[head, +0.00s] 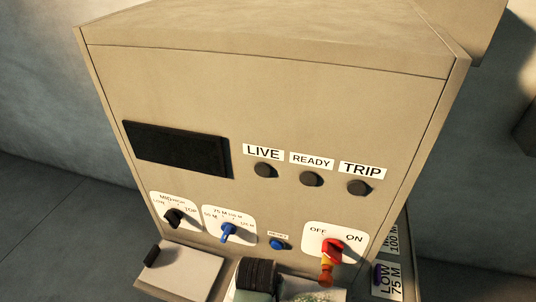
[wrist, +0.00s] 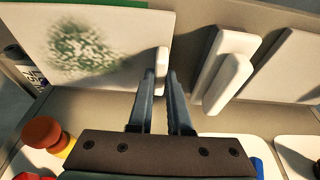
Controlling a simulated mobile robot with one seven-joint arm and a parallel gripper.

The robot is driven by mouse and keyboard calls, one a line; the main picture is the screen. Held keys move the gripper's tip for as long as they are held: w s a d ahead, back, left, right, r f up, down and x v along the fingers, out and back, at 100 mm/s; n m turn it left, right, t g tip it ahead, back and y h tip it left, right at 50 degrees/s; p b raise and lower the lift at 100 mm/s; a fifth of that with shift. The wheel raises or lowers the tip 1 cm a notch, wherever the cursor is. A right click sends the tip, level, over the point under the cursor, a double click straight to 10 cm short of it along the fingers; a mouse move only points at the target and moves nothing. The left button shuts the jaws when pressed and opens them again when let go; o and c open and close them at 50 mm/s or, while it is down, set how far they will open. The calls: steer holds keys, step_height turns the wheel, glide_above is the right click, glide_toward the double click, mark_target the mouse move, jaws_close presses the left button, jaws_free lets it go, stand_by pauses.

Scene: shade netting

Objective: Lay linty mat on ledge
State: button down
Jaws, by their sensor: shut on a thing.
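The linty mat (wrist: 80,50) is a pale flat panel with a fuzzy green patch, at the upper left of the wrist view. Part of it also shows at the bottom edge of the head view (head: 318,288), cut off by the frame. My gripper (wrist: 166,76) is shut on the white upright tab at the mat's right edge. A beige ledge (head: 158,291) runs along the foot of the cabinet front, mostly hidden or cut off. I cannot tell whether the mat touches the ledge.
The red OFF/ON switch (head: 332,250), blue dial (head: 229,231) and black dial (head: 174,218) stick out from the cabinet (head: 270,100). A LOW 75 M label (head: 390,281) is at right.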

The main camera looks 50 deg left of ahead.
steer(key=c, duration=0.8)
jaws_free()
steer(key=shift+f, duration=0.1)
steer(key=shift+c, duration=0.2)
steer(key=b+v, duration=0.1)
steer(key=v, duration=1.1)
